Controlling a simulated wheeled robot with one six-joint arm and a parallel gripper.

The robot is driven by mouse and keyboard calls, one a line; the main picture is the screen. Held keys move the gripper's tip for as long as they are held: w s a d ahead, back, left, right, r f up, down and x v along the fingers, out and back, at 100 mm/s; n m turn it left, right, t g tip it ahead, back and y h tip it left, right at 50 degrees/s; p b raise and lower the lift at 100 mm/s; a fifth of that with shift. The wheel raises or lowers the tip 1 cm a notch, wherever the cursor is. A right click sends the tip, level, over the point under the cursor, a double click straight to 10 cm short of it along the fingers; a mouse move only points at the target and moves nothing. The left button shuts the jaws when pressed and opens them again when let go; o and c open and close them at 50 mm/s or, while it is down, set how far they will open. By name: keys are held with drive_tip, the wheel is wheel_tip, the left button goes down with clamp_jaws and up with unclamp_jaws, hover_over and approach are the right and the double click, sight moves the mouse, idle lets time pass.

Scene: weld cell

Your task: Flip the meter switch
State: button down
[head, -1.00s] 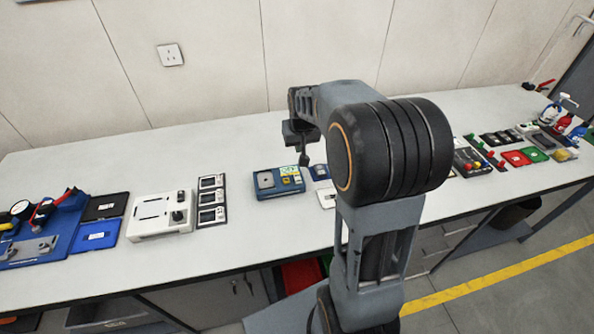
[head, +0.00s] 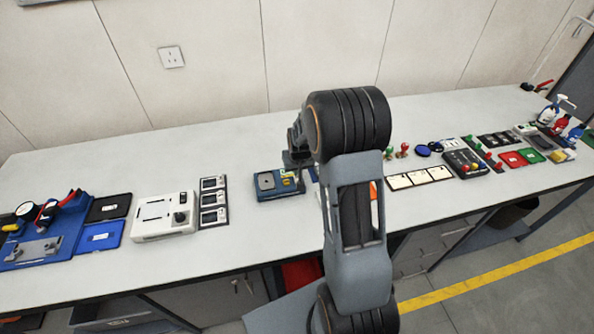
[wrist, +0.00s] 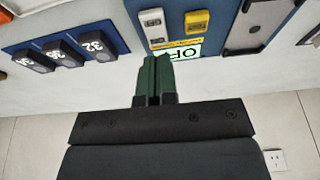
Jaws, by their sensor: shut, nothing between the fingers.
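The meter (head: 266,182) is a blue box on the bench, left of my arm in the head view. In the wrist view its blue face (wrist: 225,12) fills the upper middle. Which part is the switch I cannot tell. My gripper (wrist: 154,60) has its green fingers shut and empty, with the tips at the meter's edge, just left of the display. Whether they touch is unclear. In the head view my arm hides part of the meter.
A blue tray with black blocks (wrist: 65,52) marked with numbers lies left of the meter in the wrist view. In the head view, a white device (head: 160,218) stands left, and white cards (head: 420,177) and a black button box (head: 466,162) stand right.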

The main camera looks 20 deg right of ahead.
sight(297, 178)
drive_tip(key=shift+f, duration=0.9)
drive_tip(key=shift+f+b, duration=0.7)
drive_tip(key=shift+b, duration=0.45)
drive_tip(key=shift+r, duration=0.25)
drive_tip(key=shift+f, duration=0.1)
drive_tip(key=shift+s, duration=0.25)
drive_tip(key=shift+s+a+f, duration=0.1)
drive_tip(key=shift+s, duration=0.4)
